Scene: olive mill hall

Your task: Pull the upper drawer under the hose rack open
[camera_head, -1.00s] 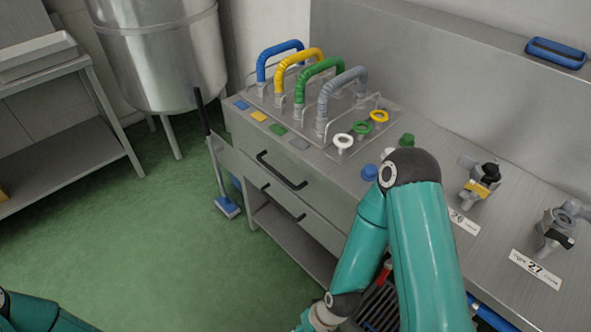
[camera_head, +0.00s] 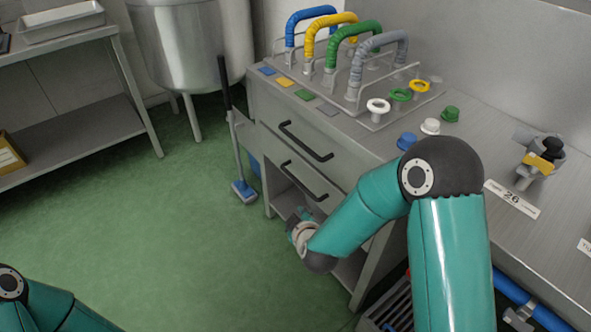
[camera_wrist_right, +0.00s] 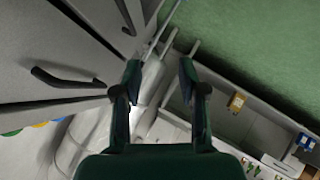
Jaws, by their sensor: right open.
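The hose rack (camera_head: 350,95) with blue, yellow, green and grey hoses stands on the steel bench. Under it, the upper drawer (camera_head: 268,120) has a dark bar handle (camera_head: 306,142), which also shows in the wrist view (camera_wrist_right: 68,79). The drawer looks shut. The lower drawer (camera_head: 262,150) has a similar handle (camera_head: 303,181) and also looks shut. My right gripper (camera_wrist_right: 160,74) is open and empty, apart from both handles; in the head view (camera_head: 296,216) it is partly hidden by its wrist, low before the drawers. My left arm shows at lower left, its gripper outside the picture.
A blue-headed brush (camera_head: 243,190) stands left of the drawers. A steel tank (camera_head: 190,50) and a shelf table (camera_head: 70,115) are farther left. Coloured caps (camera_head: 407,141) and a valve (camera_head: 540,160) sit on the bench. Green floor before the drawers is free.

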